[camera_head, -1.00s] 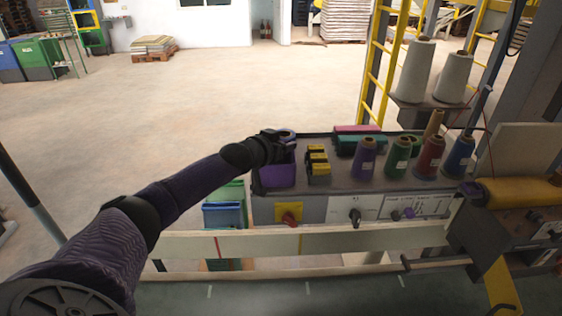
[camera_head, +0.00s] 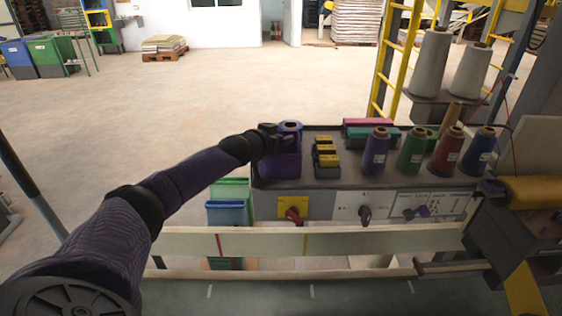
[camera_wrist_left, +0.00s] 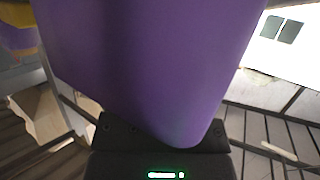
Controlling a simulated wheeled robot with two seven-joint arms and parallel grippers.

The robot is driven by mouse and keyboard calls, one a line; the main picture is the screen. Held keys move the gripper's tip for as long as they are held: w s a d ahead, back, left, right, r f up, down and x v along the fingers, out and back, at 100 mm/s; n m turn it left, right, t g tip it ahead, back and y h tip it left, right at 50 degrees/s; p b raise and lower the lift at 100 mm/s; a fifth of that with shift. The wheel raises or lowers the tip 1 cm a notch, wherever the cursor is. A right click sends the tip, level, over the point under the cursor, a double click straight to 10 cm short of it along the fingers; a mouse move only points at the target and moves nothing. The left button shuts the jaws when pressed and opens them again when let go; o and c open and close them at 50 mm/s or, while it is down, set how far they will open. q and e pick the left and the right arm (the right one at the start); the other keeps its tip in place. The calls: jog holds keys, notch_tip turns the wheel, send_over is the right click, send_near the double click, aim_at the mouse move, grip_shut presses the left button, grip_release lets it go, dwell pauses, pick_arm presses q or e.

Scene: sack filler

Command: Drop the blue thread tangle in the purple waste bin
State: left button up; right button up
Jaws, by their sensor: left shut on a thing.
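The purple waste bin (camera_head: 282,167) stands at the left end of the machine's grey top in the head view. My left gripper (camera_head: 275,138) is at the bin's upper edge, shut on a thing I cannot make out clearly. A bluish-purple ring-shaped thing (camera_head: 290,126) shows just beyond its fingertips; I cannot tell whether it is the blue thread tangle. In the left wrist view a smooth purple surface (camera_wrist_left: 150,65) fills the middle and hides the fingers. My right gripper is not in view.
Yellow-topped blocks (camera_head: 326,155) stand just right of the bin. Purple (camera_head: 375,155), green (camera_head: 411,155), red (camera_head: 446,155) and blue (camera_head: 480,155) thread cones stand farther right. A pale rail (camera_head: 350,243) runs along the front. The floor behind is open.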

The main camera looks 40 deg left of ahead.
pick_arm(q)
jog(key=o, duration=1.3)
jog(key=shift+s+d+r+p, duration=0.1)
jog(key=shift+s+r+p, duration=0.1)
jog(key=shift+s+p, duration=0.3)
jog(key=v, duration=0.9)
jog(key=shift+p, duration=0.4)
jog(key=shift+f, duration=0.1)
